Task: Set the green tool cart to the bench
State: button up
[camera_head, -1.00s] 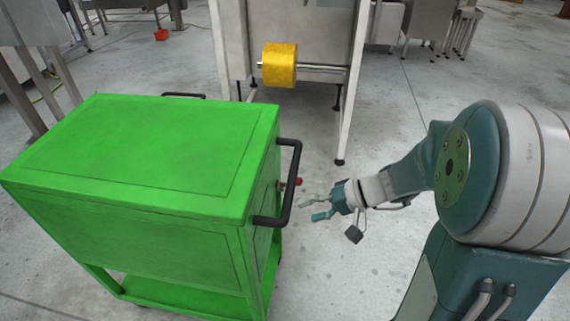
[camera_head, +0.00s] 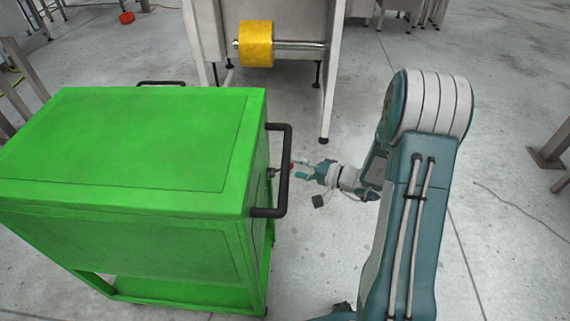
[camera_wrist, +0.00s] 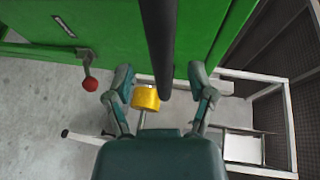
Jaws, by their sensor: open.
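The green tool cart (camera_head: 130,140) stands on the left in the head view, with a flat top and a lower shelf. A black push handle (camera_head: 285,170) sticks out from its right end. My gripper (camera_head: 300,170) is just right of this handle, open and empty. In the wrist view the black handle (camera_wrist: 160,45) runs down between my open fingers (camera_wrist: 160,85), and the cart's green side (camera_wrist: 110,25) fills the top. A lever with a red knob (camera_wrist: 90,83) is on that side, left of the fingers. I cannot tell whether a finger touches the handle. No bench is clearly identifiable.
A grey metal machine frame with a yellow roll (camera_head: 256,44) on a bar stands behind the cart. A small red object (camera_head: 126,17) lies at the far left. Bare concrete floor (camera_head: 510,220) is open to the right, with a metal post foot (camera_head: 548,155) at the edge.

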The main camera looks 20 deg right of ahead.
aim_at(285, 165)
jog(key=x, duration=0.4)
jog(key=shift+w+a, duration=0.1)
jog(key=shift+a, duration=0.15)
jog(key=shift+d, duration=0.1)
jog(key=shift+f, duration=0.1)
grip_shut()
